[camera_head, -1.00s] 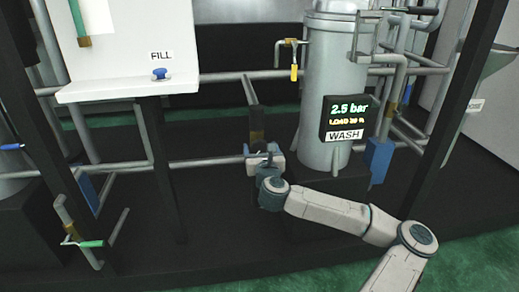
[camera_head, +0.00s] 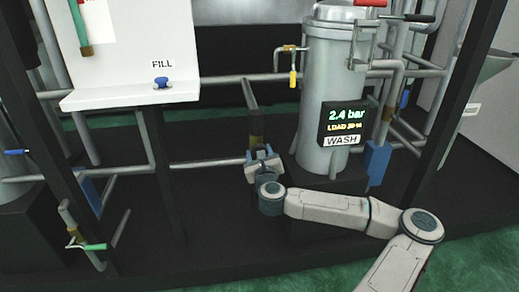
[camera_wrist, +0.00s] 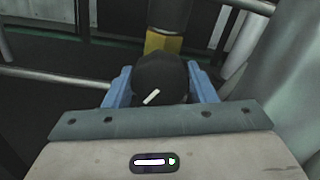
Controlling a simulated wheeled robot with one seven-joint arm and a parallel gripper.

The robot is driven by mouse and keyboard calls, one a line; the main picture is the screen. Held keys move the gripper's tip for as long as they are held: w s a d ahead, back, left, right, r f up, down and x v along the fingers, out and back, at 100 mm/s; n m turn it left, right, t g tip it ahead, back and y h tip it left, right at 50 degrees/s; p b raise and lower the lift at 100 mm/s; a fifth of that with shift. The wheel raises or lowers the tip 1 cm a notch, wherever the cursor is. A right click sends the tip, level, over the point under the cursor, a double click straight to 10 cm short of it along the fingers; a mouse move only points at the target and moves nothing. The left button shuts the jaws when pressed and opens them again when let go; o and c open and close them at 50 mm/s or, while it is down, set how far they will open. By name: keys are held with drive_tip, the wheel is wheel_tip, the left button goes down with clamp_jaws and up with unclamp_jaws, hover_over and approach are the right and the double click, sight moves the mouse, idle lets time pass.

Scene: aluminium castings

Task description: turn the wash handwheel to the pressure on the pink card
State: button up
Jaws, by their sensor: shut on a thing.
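The white mark slants up to the right. In the head view the handwheel is mostly hidden by the gripper. The display (camera_head: 345,122) above the WASH label (camera_head: 341,140) reads 2.4 bar, with a smaller yellow LOAD line beneath. I see no pink card.
A blue FILL knob (camera_head: 161,82) sits on a white panel (camera_head: 120,97) at the left. A yellow-handled valve (camera_head: 292,78) hangs left of the vessel. A dark upright post (camera_head: 466,95) stands at the right. A green-handled valve (camera_head: 88,246) is low at the left.

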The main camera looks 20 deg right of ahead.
drive_tip(key=n+p, duration=0.3)
drive_tip(key=n, duration=0.1)
drive_tip(key=shift+r+n, duration=0.15)
drive_tip(key=shift+n, duration=0.15)
drive_tip(key=n+p, duration=0.2)
drive_tip(key=n, duration=0.2)
drive_tip(key=shift+a+n, duration=0.1)
drive_tip(key=shift+n, duration=0.2)
drive_tip(key=n, duration=0.2)
drive_tip(key=n+p, duration=0.1)
drive_tip(key=n, duration=0.1)
drive_tip(key=shift+f+n, duration=0.2)
drive_tip(key=shift+n, duration=0.1)
drive_tip(key=shift+f+n, duration=0.15)
drive_tip(key=shift+n, duration=1.95)
drive_tip(key=o, duration=1)
